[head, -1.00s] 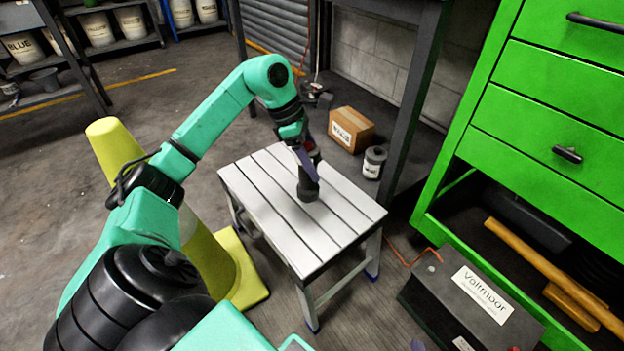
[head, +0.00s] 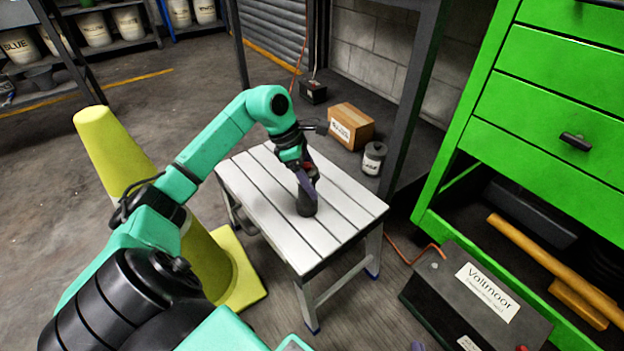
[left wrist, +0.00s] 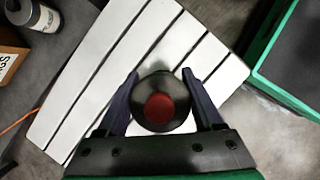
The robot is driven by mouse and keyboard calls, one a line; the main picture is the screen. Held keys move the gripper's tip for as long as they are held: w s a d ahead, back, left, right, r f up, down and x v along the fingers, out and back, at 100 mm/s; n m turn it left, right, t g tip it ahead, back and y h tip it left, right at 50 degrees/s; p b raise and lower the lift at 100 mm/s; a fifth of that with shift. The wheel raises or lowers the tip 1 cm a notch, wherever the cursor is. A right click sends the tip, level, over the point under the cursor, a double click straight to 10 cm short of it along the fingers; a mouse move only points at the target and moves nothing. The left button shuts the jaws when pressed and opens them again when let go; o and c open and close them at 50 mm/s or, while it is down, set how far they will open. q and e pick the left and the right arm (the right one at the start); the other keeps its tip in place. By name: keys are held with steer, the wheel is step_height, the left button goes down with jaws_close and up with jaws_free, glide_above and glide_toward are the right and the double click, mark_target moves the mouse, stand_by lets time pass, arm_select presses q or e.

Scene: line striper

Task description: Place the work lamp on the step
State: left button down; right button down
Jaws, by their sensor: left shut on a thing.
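The work lamp (head: 306,203) is a dark, roughly cylindrical thing with a red top. It stands upright on or just above the slatted white step (head: 345,215); I cannot tell whether its base touches the slats. My left gripper (head: 306,188) is shut on the lamp from above. In the left wrist view the lamp's round dark body and red top (left wrist: 160,108) sit between the two fingers, with the step's slats (left wrist: 95,60) beneath. The gripper hides part of the lamp in the head view. My right gripper is not in view.
A yellow-green cone (head: 208,265) stands close left of the step, under my left arm. A cardboard box (head: 351,126) and a small can (head: 374,158) are behind it. A green drawer cabinet (head: 540,110) and a dark Voltmoor box (head: 475,295) are at right.

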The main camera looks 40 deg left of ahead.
mark_target(306, 164)
arm_select(q)
steer(key=shift+c, duration=0.4)
jaws_free()
steer(key=shift+o, duration=0.2)
arm_select(e)
steer(key=shift+w+r, duration=0.35)
steer(key=shift+w, duration=0.05)
arm_select(q)
steer(key=shift+r, duration=0.1)
arm_select(e)
steer(key=shift+s, duration=0.1)
arm_select(q)
steer(key=p+v, duration=0.1)
steer(key=v, duration=0.3)
steer(key=shift+w+p, duration=0.1)
steer(key=shift+p, duration=0.25)
steer(key=p+v, duration=0.2)
steer(key=v, duration=0.6)
arm_select(e)
steer(key=r, duration=0.1)
steer(key=s+r+g, duration=0.1)
steer(key=r, duration=0.1)
steer(key=shift+d+n, duration=0.15)
steer(key=shift+n, duration=0.15)
steer(key=shift+a+f, duration=0.1)
steer(key=shift+a, duration=0.1)
